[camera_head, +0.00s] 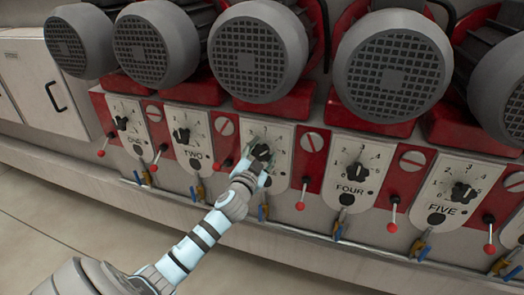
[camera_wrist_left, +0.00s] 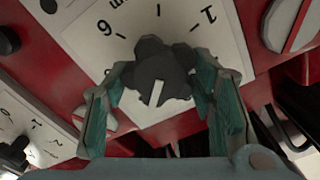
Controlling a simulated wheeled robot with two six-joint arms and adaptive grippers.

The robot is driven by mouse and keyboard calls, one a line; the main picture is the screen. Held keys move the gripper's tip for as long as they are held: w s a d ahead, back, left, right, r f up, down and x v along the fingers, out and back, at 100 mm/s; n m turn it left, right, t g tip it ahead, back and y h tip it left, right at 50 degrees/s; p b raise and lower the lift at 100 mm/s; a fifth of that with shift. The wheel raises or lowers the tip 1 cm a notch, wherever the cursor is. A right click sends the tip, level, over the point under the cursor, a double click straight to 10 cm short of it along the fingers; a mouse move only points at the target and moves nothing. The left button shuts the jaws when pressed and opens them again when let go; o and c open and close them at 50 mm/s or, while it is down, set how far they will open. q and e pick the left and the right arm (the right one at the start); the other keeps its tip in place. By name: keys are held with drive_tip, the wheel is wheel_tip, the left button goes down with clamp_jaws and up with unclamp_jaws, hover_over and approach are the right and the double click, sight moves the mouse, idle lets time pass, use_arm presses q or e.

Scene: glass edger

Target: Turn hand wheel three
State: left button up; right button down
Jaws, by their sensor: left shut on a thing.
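Hand wheel three (camera_head: 262,151) is a dark lobed knob on a white dial plate, between the plates marked TWO and FOUR. My left gripper (camera_head: 258,158) reaches up to it from below and covers much of its plate. In the left wrist view, hand wheel three (camera_wrist_left: 158,73) sits between the two teal-padded fingers of my left gripper (camera_wrist_left: 163,84), which is shut on it. A pale pointer mark on the wheel slants slightly. The plate around it shows dial numbers and ticks. My right gripper is not in view.
Similar hand wheels two (camera_head: 182,135) and four (camera_head: 355,174) flank it. Red-knobbed levers (camera_head: 300,205) stick out between the plates. Large grey motors (camera_head: 257,52) overhang the panel. Blue-handled valves (camera_head: 263,212) line its lower edge. The floor in front is clear.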

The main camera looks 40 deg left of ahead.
use_arm(q)
drive_tip(key=shift+m, duration=0.4)
drive_tip(key=o, duration=1.1)
drive_tip(key=shift+o, duration=0.2)
drive_tip(key=shift+s+d, duration=0.1)
drive_tip(key=shift+s, duration=0.1)
drive_tip(key=v, duration=1.1)
drive_tip(key=shift+s+d, duration=0.15)
drive_tip(key=shift+s, duration=0.1)
